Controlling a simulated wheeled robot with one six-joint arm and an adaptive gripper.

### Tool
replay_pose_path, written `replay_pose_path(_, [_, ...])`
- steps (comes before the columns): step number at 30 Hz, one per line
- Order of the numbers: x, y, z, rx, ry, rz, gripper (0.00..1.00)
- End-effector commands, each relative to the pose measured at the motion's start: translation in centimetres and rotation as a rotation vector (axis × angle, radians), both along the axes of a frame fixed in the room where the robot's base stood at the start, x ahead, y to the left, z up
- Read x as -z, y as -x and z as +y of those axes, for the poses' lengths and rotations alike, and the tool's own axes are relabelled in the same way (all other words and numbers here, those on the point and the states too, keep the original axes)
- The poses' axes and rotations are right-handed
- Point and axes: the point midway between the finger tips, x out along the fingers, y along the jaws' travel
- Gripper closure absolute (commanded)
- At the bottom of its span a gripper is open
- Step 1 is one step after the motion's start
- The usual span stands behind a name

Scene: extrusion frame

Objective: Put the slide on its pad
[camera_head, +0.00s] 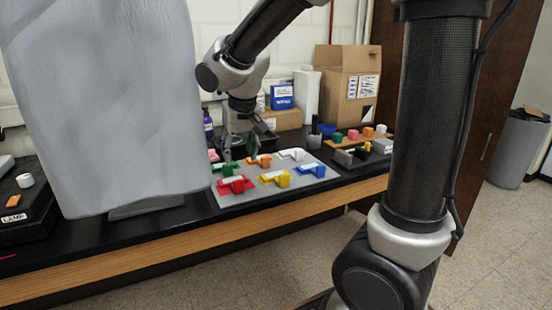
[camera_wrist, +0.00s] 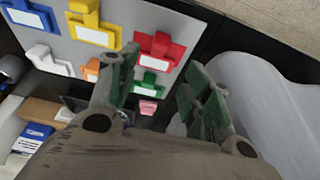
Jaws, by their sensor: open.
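I cannot tell which piece is the slide. A grey board (camera_head: 310,187) on the black bench bears several coloured pieces with white label faces: red (camera_head: 236,185), yellow (camera_head: 275,179), blue (camera_head: 311,170), white (camera_head: 291,154), orange (camera_head: 259,161) and green (camera_head: 224,167). In the wrist view the red piece (camera_wrist: 160,50) and the green piece (camera_wrist: 149,83) show near my fingers. A small pink block (camera_head: 213,155) lies at the board's back left; it also shows between my fingers in the wrist view (camera_wrist: 148,107). My gripper (camera_head: 230,148) is open and empty, above the board's back left.
A large grey shape (camera_head: 110,100) blocks the view at the left. A tray of small coloured cubes and grey blocks (camera_head: 362,155) lies right of the board. Cardboard boxes (camera_head: 345,95) stand behind. The floor in front of the bench is clear.

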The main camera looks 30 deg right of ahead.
Motion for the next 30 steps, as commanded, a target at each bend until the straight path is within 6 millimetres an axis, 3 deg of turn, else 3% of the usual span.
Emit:
replay_pose_path(2, [-0.3, 0.3, -0.5, 0.002, -0.001, -0.002, 0.51])
replay_pose_path(5, [-1.5, 2.0, -2.8, 0.012, -0.001, -0.009, 0.51])
replay_pose_path(8, [-3.3, 5.7, -6.7, 0.024, -0.001, -0.018, 0.51])
replay_pose_path(12, [-4.8, 12.8, -11.6, 0.029, -0.001, -0.027, 0.51])
replay_pose_path(15, [-4.8, 17.3, -13.5, 0.023, -0.001, -0.035, 0.51])
replay_pose_path(18, [-4.6, 20.4, -14.5, 0.016, -0.003, -0.043, 0.51])
replay_pose_path(22, [-4.2, 22.4, -14.9, 0.005, -0.003, -0.045, 0.51])
replay_pose_path(30, [-4.2, 22.6, -14.9, 0.003, -0.003, -0.044, 0.51])
